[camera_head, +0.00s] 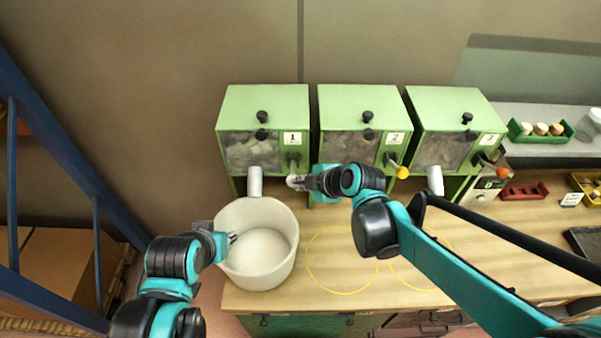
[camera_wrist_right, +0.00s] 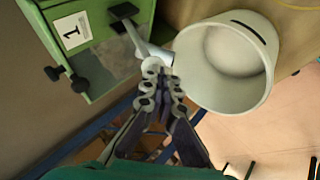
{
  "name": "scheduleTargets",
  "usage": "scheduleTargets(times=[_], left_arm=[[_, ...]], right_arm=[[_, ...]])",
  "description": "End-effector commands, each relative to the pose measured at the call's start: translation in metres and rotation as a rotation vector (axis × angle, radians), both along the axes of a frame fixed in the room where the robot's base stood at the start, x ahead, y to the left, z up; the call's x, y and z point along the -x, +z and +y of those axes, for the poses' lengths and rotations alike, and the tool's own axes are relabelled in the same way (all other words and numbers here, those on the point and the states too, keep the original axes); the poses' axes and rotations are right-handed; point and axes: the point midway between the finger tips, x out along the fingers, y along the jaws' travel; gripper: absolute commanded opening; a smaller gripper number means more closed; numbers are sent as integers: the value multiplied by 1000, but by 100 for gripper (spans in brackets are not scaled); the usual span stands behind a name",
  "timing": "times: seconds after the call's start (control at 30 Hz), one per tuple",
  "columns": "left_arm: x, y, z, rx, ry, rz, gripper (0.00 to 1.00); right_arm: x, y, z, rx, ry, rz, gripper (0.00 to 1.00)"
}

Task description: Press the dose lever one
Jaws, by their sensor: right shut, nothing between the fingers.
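Green dispenser 1 (camera_head: 262,104) stands leftmost of three, with a number 1 label on its front. Its dark dose lever (camera_head: 292,160) is on the front right; in the right wrist view the lever (camera_wrist_right: 128,14) shows near the fingers. My right gripper (camera_head: 296,182) is shut and empty, just below the lever; its fingertips (camera_wrist_right: 160,75) also show in the wrist view. I cannot tell whether they touch it.
Yellow rings (camera_head: 340,291) mark the wooden bench (camera_head: 300,300). A green tray (camera_head: 519,135) of corks is at the right. A blue frame (camera_head: 62,150) stands left.

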Motion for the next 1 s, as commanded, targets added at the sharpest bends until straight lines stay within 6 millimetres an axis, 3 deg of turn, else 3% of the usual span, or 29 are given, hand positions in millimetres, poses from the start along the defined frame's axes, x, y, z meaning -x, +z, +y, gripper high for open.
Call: scheduleTargets(times=[0.1,0.4,0.5,0.73,1.0], left_arm=[[0,-29,0,0,0,0,26],[0,-86,0,0,0,0,26],[0,-100,0,0,0,0,26],[0,-122,0,0,0,0,26],[0,-116,0,0,0,0,26]], right_arm=[[8,-25,0,0,1,-106,0],[13,-66,0,0,0,-390,0],[12,-76,0,0,0,-407,0],[8,-97,0,0,0,-404,0],[8,-92,0,1,0,-403,0]])
